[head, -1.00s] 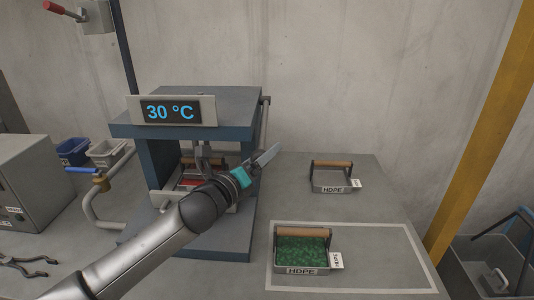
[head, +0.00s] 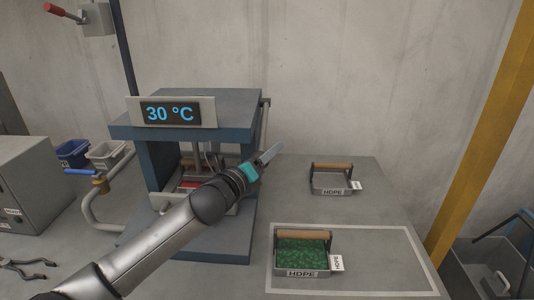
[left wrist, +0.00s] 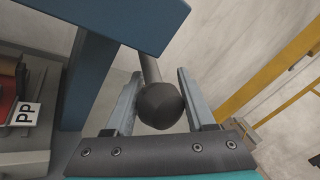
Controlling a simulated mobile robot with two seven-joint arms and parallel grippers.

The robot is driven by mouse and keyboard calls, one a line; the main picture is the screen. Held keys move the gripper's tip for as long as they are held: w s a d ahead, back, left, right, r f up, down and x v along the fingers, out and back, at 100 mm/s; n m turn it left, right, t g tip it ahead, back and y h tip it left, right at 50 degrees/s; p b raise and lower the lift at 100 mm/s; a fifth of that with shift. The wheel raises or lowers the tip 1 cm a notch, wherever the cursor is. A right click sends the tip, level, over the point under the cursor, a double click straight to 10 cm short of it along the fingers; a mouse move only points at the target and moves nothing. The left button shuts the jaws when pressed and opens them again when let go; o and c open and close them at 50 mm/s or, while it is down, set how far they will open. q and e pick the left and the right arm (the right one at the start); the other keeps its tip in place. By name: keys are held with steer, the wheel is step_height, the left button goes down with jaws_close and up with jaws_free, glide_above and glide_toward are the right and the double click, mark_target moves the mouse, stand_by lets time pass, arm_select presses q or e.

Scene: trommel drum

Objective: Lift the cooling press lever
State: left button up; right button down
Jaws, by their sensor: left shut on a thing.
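The cooling press (head: 235,105) is a blue-grey frame with a 30 °C display (head: 170,113) on its front. Its lever (head: 264,118) is a thin grey rod hanging at the press's right side. In the left wrist view the lever rod (left wrist: 149,66) ends in a dark ball knob (left wrist: 160,104) between my fingers. My left gripper (head: 268,154) is at the lever's lower end, right of the press, and is shut on it. In the head view the knob is hidden at the gripper. My right gripper is not in view.
A tray (head: 302,272) of green flakes marked HDPE stands inside a white outline on the table. Another HDPE tray (head: 331,190) is behind it. A red-filled tray (head: 188,184) sits inside the press.

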arm_select(q)
jaws_close()
stand_by(0.3)
steer(key=r+p, duration=0.1)
steer(key=p, duration=0.2)
steer(key=r+g+p, duration=0.1)
steer(key=p, duration=0.3)
steer(key=shift+s+r+n+y+p, duration=0.2)
steer(key=shift+r+n+y+p, duration=0.1)
steer(key=shift+r+n, duration=0.1)
